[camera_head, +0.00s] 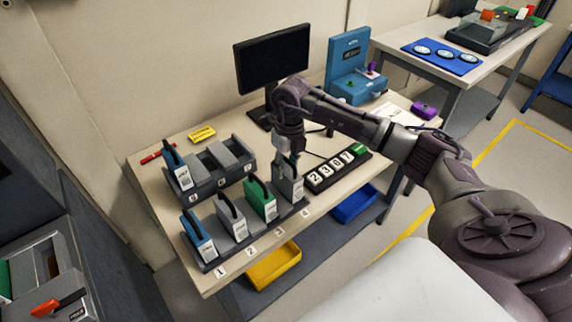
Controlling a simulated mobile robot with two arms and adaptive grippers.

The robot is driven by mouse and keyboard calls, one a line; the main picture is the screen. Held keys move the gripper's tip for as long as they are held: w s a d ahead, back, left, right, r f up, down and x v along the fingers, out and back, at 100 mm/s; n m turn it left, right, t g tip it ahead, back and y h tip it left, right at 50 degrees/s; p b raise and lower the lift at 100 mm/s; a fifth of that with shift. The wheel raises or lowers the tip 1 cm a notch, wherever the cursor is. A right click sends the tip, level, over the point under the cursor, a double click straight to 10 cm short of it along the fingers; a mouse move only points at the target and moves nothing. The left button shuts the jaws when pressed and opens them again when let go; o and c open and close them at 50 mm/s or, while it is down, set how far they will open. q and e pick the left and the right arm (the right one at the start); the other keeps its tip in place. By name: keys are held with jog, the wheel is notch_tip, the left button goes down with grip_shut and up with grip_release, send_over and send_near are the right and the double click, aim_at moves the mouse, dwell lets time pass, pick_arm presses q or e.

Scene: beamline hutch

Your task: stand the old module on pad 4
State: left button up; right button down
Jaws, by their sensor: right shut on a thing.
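My right gripper (288,146) reaches down from above and is shut on a grey module (290,186) with a dark handle and a pale label. That module is upright at pad 4 (304,205), the right end of the front row, by the label 4. I cannot tell whether its base rests fully on the pad. Beside it stand a green module (262,201) at pad 3, a grey module (232,221) at pad 2 and a blue module (199,236) at pad 1. My left gripper is not in view.
Behind the row, a dark rack (222,166) holds a blue module (177,169) at its left; its other slots look empty. A number block (337,172) stands close right of pad 4. A monitor (272,62) and a blue device (347,70) stand at the back.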

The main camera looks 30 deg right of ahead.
aim_at(289, 167)
jog(key=shift+f, duration=0.35)
dwell(0.3)
jog(key=c, duration=0.7)
grip_release()
jog(key=r, duration=0.8)
jog(key=d+r, duration=0.1)
jog(key=r, duration=0.3)
